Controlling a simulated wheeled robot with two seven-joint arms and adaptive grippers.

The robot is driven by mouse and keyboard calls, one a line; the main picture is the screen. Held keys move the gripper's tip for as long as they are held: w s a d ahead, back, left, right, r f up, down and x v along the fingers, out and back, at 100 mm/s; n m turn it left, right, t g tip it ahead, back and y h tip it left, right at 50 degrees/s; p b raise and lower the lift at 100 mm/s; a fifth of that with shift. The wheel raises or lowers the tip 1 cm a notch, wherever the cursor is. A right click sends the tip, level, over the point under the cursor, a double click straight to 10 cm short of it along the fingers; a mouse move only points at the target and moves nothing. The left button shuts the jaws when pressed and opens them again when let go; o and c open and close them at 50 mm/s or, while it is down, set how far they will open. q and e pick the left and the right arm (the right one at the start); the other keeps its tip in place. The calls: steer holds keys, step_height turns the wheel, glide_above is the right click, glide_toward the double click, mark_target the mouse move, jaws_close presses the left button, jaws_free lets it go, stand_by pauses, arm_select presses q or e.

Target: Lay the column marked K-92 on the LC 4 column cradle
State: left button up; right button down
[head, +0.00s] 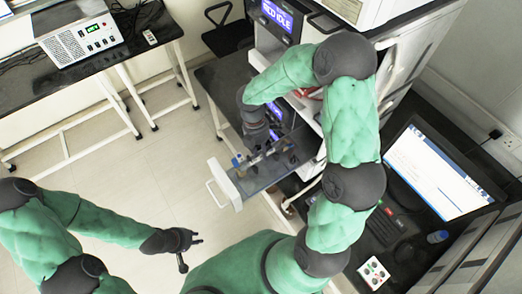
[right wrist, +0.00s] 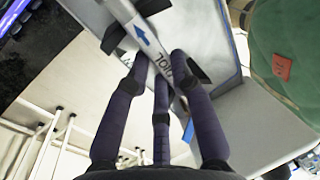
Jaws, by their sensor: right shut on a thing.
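My right gripper (head: 262,150) is shut on a silver column (right wrist: 128,14), a slim metal tube with a blue arrow and the letters "DIOL" on its label. In the right wrist view, the gripper (right wrist: 162,68) has its dark fingers around the tube, which runs slantwise between them. No K-92 mark can be read. In the head view the column lies above a pulled-out drawer (head: 222,196) with a white handle; whether it touches anything there is unclear. An LC 4 label cannot be read, so I cannot pick out the cradle. My left gripper (head: 189,250) is empty and open over the floor.
Stacked instruments with a lit display (head: 277,13) stand behind the drawer. A monitor (head: 437,172) is on the dark bench at right. A white device (head: 78,32) sits on the left table. Open floor (head: 120,175) lies between.

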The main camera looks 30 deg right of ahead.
steer(key=shift+f, duration=0.3)
steer(key=c, duration=1)
jaws_free()
steer(key=shift+r, duration=0.1)
steer(key=v, duration=1.2)
